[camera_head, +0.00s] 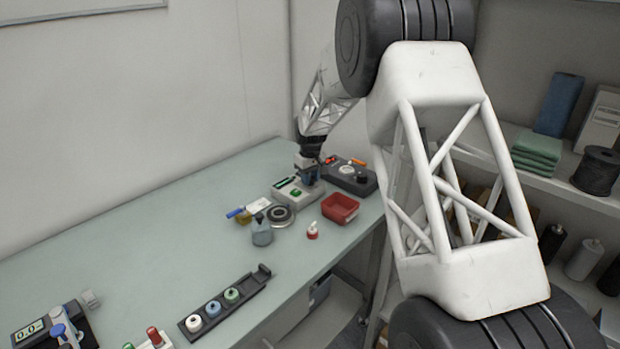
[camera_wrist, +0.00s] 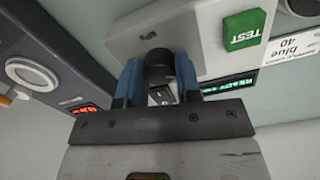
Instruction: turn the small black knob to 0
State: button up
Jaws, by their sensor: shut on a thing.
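The small black knob (camera_wrist: 158,62) shows in the wrist view on the light grey face of a tester box (camera_wrist: 195,20). My gripper (camera_wrist: 160,75) has its two blue fingers on either side of the knob and is shut on it. Part of the knob and any pointer or scale around it are hidden, so I cannot tell its setting. The box has a green TEST button (camera_wrist: 243,29) and a lit green display (camera_wrist: 230,85), partly covered by my gripper. In the head view my gripper (camera_head: 309,174) is down at the tester box (camera_head: 299,196).
A dark box (camera_head: 350,176) with a white dial and red display stands close beside the tester. A red tray (camera_head: 340,208), a red-and-white bottle (camera_head: 312,231) and a grey bottle (camera_head: 261,231) are nearby. The table's middle left (camera_head: 130,220) is clear.

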jog(key=o, duration=0.9)
jog(key=shift+r, duration=0.15)
jog(key=shift+r, duration=3.75)
jog(key=shift+r, duration=0.1)
